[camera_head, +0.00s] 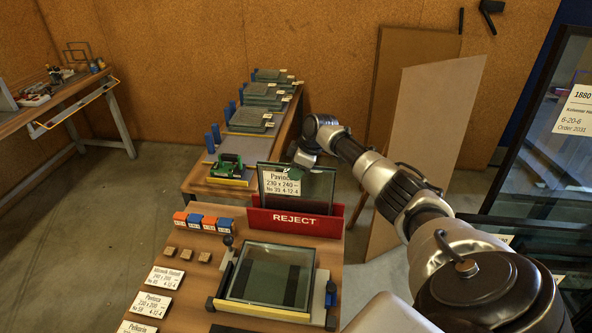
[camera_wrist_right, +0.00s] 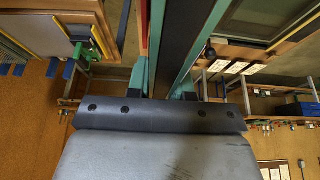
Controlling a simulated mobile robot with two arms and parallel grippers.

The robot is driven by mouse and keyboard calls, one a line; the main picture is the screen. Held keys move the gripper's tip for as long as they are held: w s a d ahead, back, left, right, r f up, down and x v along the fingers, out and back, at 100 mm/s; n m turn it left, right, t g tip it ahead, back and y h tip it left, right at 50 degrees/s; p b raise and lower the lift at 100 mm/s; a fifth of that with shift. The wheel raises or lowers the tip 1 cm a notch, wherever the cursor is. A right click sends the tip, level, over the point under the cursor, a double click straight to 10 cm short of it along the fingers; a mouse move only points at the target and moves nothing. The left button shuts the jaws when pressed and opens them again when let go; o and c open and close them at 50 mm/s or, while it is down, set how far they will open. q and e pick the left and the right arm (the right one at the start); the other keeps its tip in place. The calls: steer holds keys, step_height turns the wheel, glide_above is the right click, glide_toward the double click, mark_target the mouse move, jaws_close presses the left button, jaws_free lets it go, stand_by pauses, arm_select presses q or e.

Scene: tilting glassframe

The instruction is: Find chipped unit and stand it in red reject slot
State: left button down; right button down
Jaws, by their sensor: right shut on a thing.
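My right gripper (camera_head: 305,158) is shut on the unit's top edge. In the right wrist view my gripper (camera_wrist_right: 163,92) has the unit's dark edge (camera_wrist_right: 176,45) between its fingers. A chip is not discernible. My left gripper is not in view.
A second glass unit (camera_head: 268,272) lies in the frame on the near bench. Label cards (camera_head: 158,304), small wooden blocks (camera_head: 187,254) and colored blocks (camera_head: 203,222) lie left of it. A bench with stacked units (camera_head: 262,95) stands behind. Large boards (camera_head: 425,130) lean at the right.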

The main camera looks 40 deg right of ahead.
steer(key=shift+f+b, duration=0.25)
steer(key=shift+b, duration=0.05)
stand_by(0.7)
steer(key=c, duration=0.9)
jaws_free()
steer(key=shift+s+a, duration=0.1)
steer(key=b+v, duration=0.2)
steer(key=v, duration=0.8)
steer(key=shift+r+b, duration=0.35)
steer(key=shift+r, duration=0.05)
steer(key=shift+s+f, duration=0.1)
steer(key=shift+s, duration=0.05)
